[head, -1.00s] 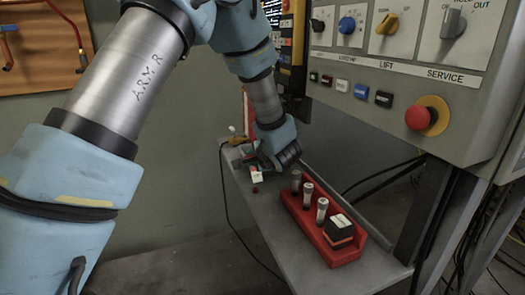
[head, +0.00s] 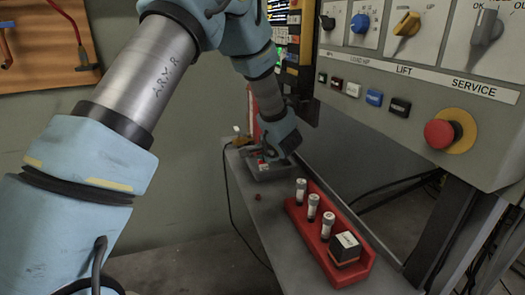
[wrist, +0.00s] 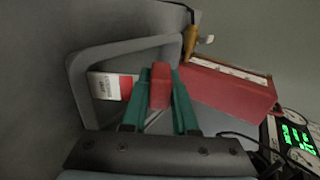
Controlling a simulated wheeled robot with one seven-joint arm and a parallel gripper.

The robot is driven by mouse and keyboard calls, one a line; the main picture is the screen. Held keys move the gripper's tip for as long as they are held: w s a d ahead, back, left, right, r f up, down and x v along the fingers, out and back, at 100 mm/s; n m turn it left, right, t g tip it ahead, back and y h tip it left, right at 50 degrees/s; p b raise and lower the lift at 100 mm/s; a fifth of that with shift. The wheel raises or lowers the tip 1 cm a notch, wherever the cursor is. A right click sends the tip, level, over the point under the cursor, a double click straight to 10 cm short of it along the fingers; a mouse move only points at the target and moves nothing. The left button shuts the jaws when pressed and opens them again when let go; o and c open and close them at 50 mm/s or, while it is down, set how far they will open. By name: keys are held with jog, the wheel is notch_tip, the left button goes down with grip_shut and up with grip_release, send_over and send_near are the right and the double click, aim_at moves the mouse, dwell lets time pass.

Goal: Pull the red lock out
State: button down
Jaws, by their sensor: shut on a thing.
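In the wrist view, my gripper (wrist: 160,78) has its two green fingers on either side of a small red block, which looks like the red lock (wrist: 160,92). It is shut on this block. A white and red tag (wrist: 110,86) lies just left of the fingers. A grey frame or tray rim (wrist: 80,75) surrounds them. In the head view, my gripper (head: 268,155) is at the far end of the shelf, over a small grey tray (head: 270,174). The lock itself is hard to make out there, and whether it is clear of its seat cannot be told.
A red rack (head: 345,279) with several cylinders and a dark box stands nearer on the grey shelf (head: 285,250). A large red box (wrist: 230,92) is right of my fingers. A control panel (head: 420,100) overhangs at right.

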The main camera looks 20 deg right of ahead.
jog(key=shift+w+f+p, duration=0.3)
jog(key=shift+w, duration=0.55)
jog(key=shift+w+d+f+b, duration=0.15)
jog(key=shift+w+f+b, duration=0.2)
jog(key=shift+f+b, duration=0.85)
jog(key=shift+b, duration=0.25)
jog(key=c, duration=0.6)
grip_release()
jog(key=b+v, duration=0.1)
jog(key=v, duration=1)
jog(key=shift+w+b, duration=0.1)
jog(key=shift+b, duration=0.3)
